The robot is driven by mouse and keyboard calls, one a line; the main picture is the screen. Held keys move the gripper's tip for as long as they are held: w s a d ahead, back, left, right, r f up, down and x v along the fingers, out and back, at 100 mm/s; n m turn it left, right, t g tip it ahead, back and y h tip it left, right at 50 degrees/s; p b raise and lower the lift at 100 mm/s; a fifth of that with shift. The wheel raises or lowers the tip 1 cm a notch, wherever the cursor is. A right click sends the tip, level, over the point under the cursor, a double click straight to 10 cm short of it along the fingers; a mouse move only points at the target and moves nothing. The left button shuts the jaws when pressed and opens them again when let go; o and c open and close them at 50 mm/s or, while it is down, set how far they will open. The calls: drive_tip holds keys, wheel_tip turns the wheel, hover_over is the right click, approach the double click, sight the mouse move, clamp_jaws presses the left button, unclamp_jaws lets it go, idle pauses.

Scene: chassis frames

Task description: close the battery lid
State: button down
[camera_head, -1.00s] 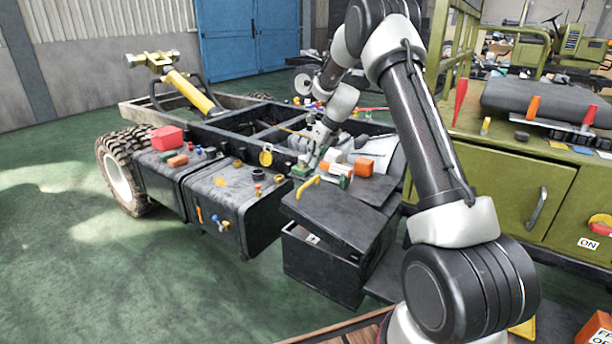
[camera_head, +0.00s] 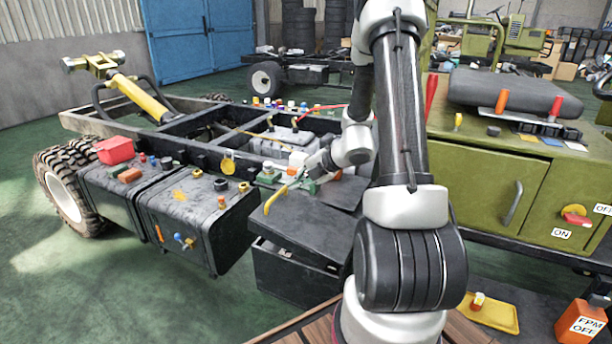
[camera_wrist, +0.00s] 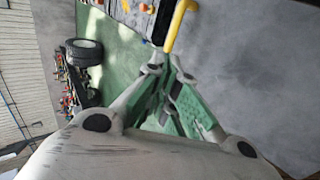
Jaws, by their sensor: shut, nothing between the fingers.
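The battery box (camera_head: 290,275) is black and stands at the side of the chassis. Its dark lid (camera_head: 315,230) is raised and tilted, with a gap along the front above the box. A yellow handle (camera_head: 280,193) sits at the lid's left edge; it also shows at the top of the wrist view (camera_wrist: 180,25). My gripper (camera_head: 298,183), with green finger pads, is shut and empty right beside the handle. In the wrist view its fingertips (camera_wrist: 158,64) are close to the handle's lower end; I cannot tell whether they touch.
Black tanks (camera_head: 195,215) with small coloured caps stand left of the box. A red box (camera_head: 115,150) sits on the farther tank. The chassis frame (camera_head: 200,130) runs behind. A green cabinet (camera_head: 490,185) stands at right. The green floor is clear at front left.

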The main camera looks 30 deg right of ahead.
sight(276, 208)
drive_tip(key=x, duration=0.6)
drive_tip(key=shift+d, duration=0.1)
drive_tip(key=w+f, duration=0.1)
drive_tip(key=f, duration=0.1)
drive_tip(key=a+f+g+h, duration=0.1)
drive_tip(key=f, duration=0.2)
drive_tip(key=w+f+g, duration=0.1)
drive_tip(key=f, duration=0.2)
drive_tip(key=shift+w+a+h, duration=0.3)
drive_tip(key=shift+w+a, duration=0.05)
drive_tip(key=shift+a+f, duration=0.1)
drive_tip(key=shift+f, duration=0.2)
drive_tip(key=shift+s, duration=0.1)
